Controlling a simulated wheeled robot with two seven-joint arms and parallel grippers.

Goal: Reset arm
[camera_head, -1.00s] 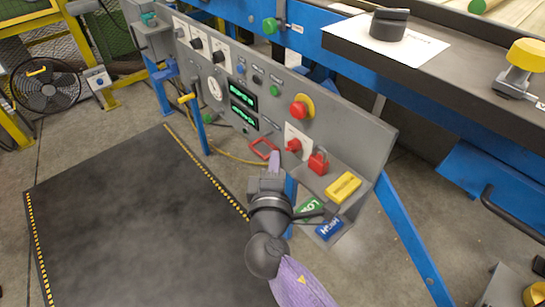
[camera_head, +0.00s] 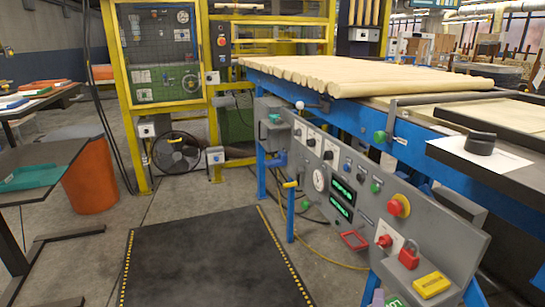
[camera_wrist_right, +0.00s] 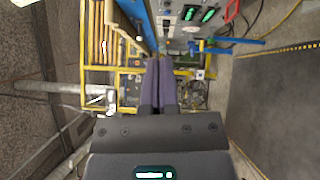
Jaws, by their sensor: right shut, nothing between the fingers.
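My right gripper (camera_wrist_right: 159,64) shows in the right wrist view with its two purple fingers pressed together and nothing between them. In the head view only a small lavender tip of it (camera_head: 378,298) shows at the bottom edge, in front of the grey control panel (camera_head: 335,152). It looks apart from the panel's knobs, but the gap is hard to judge. The panel carries a red stop button (camera_head: 398,206), a red padlock (camera_head: 409,255) and a yellow block (camera_head: 432,285) on its ledge. My left gripper is in neither current view.
A dark mat (camera_head: 205,262) with striped edges lies on the floor left of the panel. Turned wood poles (camera_head: 370,76) lie on the blue-framed line behind. A yellow guard frame (camera_head: 218,100), a fan (camera_head: 177,152) and an orange bin (camera_head: 90,178) stand further back and left.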

